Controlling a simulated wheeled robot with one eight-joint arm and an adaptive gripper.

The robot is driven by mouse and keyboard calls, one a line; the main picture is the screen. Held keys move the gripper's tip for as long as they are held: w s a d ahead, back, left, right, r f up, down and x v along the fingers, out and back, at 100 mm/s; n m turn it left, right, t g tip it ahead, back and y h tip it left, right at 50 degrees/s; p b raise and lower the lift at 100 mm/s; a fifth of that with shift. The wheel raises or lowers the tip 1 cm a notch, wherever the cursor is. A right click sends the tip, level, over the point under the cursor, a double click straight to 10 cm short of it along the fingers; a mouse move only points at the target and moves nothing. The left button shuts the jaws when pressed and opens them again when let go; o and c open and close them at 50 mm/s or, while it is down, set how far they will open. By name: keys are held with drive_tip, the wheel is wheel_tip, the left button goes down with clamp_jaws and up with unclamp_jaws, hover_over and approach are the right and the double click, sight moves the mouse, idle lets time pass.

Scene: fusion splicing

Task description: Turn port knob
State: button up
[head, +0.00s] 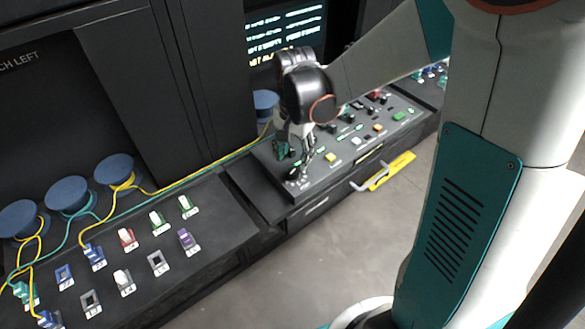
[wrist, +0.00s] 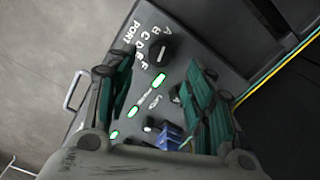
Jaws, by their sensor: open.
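The port knob (wrist: 159,54) is a round black dial on the dark console panel, seen in the wrist view. White letters and the word PORT are printed beside it. My gripper (wrist: 152,75) is open, with its teal-padded fingers spread to the left and right of the view. The knob lies just beyond the fingertips, between their lines, and nothing is held. In the head view my gripper (head: 293,150) points down over the left end of the console (head: 270,155). I cannot tell from these views whether a finger touches the knob.
Green-lit buttons (wrist: 134,112) and a blue part (wrist: 168,138) sit on the panel near the fingers. A yellow and teal cable pair (head: 215,160) runs along the back. The left bench (head: 215,215) holds several coloured connectors.

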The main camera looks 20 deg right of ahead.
sight(294, 170)
wheel_tip(294, 170, down, 6)
drive_tip(key=shift+r+b, duration=0.15)
drive_tip(key=shift+b, duration=0.55)
drive_tip(key=shift+c, duration=0.4)
drive_tip(key=c, duration=1)
